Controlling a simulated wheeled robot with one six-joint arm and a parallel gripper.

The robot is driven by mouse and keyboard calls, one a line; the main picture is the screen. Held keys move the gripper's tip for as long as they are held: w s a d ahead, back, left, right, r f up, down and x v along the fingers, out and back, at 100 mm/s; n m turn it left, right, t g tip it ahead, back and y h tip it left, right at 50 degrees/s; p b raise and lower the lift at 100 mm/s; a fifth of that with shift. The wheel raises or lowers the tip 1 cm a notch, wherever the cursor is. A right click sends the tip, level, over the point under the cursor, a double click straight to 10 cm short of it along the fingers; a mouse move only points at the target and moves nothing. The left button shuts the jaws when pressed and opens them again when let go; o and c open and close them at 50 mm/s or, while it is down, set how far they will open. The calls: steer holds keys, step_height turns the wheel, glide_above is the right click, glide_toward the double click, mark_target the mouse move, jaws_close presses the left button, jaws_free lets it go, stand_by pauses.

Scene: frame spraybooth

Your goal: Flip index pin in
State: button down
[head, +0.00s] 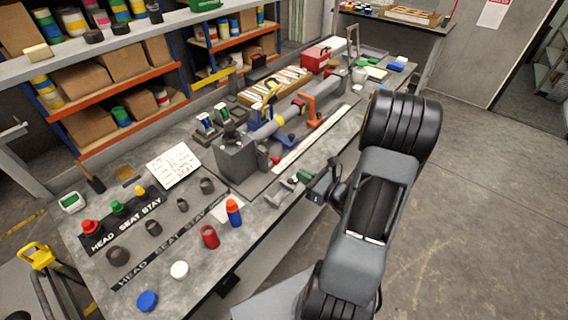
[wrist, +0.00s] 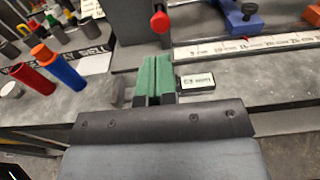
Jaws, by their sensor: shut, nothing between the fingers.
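A grey block-shaped fixture (head: 235,158) stands on the bench in the head view, with a red round knob at its front right side (head: 275,160). In the wrist view this red knob (wrist: 160,22) sits on a short stem in front of the grey fixture (wrist: 143,22), straight beyond my fingers. I cannot tell for sure whether it is the index pin, or whether it is in or out. My gripper (head: 302,177) has green fingers and is low at the bench's front edge. Its fingers (wrist: 153,72) are shut, empty and short of the knob.
A small black box with a white label (wrist: 195,82) lies right of my fingers. A clamped grey tube (head: 285,118) and a white scale strip (head: 312,138) lie further along the bench. Red and orange-blue bottles (head: 234,213) stand to the left. Shelves line the back; the floor at right is clear.

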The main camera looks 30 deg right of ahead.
mark_target(278, 162)
steer(key=p+x, duration=0.1)
steer(key=x, duration=0.6)
steer(key=shift+w+a+p, duration=0.2)
steer(key=shift+w+p, duration=0.15)
